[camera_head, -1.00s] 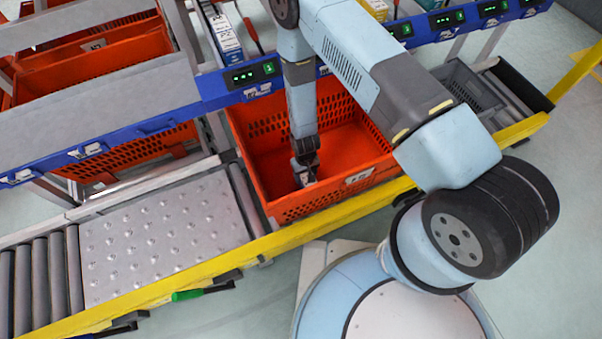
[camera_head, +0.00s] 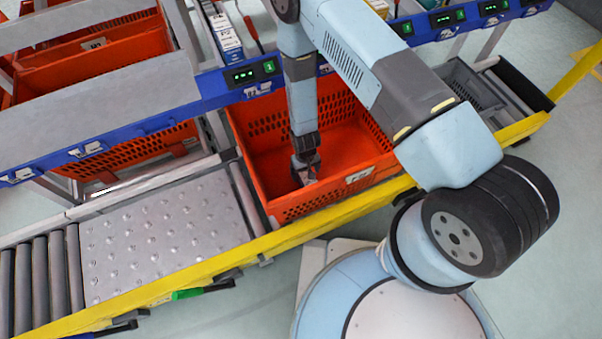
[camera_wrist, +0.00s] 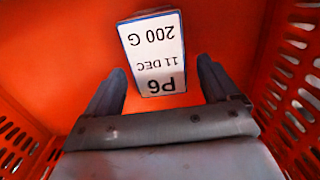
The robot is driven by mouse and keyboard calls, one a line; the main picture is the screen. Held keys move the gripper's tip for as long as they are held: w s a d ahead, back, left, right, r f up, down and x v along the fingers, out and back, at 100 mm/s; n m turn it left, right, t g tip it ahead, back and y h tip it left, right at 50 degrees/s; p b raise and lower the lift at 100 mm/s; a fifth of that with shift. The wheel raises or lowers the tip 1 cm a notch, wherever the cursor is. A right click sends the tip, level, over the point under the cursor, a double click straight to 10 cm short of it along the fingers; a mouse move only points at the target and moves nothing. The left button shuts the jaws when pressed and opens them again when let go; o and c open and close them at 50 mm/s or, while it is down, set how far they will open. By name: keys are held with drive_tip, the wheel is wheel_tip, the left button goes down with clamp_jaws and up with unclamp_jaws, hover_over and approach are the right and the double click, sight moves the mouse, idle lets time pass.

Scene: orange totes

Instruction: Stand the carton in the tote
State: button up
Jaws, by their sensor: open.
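The orange tote (camera_head: 284,206) stands on the conveyor in the head view, and my arm reaches down into it. The carton (camera_wrist: 155,50), white with a blue edge and printed "P6, 11 DEC, 200 G", shows its label face in the wrist view, inside the tote. My gripper (camera_wrist: 161,76) is open, with one finger on each side of the carton's near end and a gap on both sides. In the head view my gripper (camera_head: 305,178) is low in the tote, and the carton is mostly hidden by it. I cannot tell surely whether the carton touches the floor.
Perforated tote walls (camera_wrist: 295,75) stand close on both sides of my gripper. A blue shelf rail (camera_head: 215,90) runs behind the tote. A studded metal plate (camera_head: 165,235) lies left of it, and a grey tote (camera_head: 465,90) stands to the right.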

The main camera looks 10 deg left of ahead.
wheel_tip(320, 180, up, 11)
drive_tip(key=shift+w, duration=0.2)
idle(0.3)
drive_tip(key=shift+a, duration=0.1)
